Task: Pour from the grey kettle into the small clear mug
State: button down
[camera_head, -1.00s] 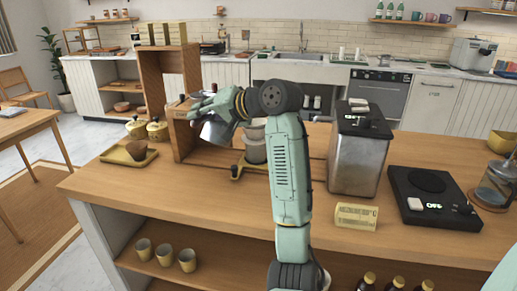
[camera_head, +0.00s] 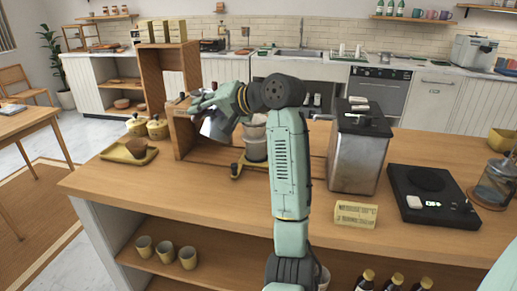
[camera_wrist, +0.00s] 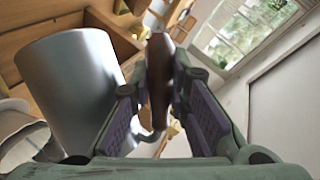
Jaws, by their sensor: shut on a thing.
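My gripper (camera_head: 207,101) is shut on the handle of the grey kettle (camera_head: 215,127), held above the counter in front of the wooden stand. In the wrist view the kettle's silver body (camera_wrist: 75,85) fills the left side. Its brown handle (camera_wrist: 160,75) lies between the fingers of my gripper (camera_wrist: 165,95). The kettle appears tilted; its spout is hard to make out. Pale stacked vessels (camera_head: 255,145) stand on a low gold-edged base just right of the kettle, partly behind my arm. I cannot tell whether the small clear mug is among them.
A wooden stand (camera_head: 150,85) rises close behind the kettle. A tray (camera_head: 112,155) with a brown bowl sits at left. A steel machine (camera_head: 355,160), a sign (camera_head: 355,214) and a black scale (camera_head: 425,190) are right of my arm. The front left counter is clear.

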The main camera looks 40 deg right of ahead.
jog(key=shift+r, duration=0.2)
jog(key=shift+d+r, duration=0.2)
jog(key=shift+r, duration=0.3)
dwell(2.0)
jog(key=shift+a+f+b, duration=0.15)
jog(key=shift+f+b, duration=0.4)
jog(key=shift+a+f+b, duration=0.15)
jog(key=shift+f+b, duration=0.35)
jog(key=shift+b, duration=0.05)
jog(key=shift+r+p, duration=0.2)
jog(key=shift+p, duration=0.15)
jog(key=shift+d+r+p, duration=0.1)
jog(key=shift+r+p, duration=0.25)
jog(key=shift+p, duration=0.15)
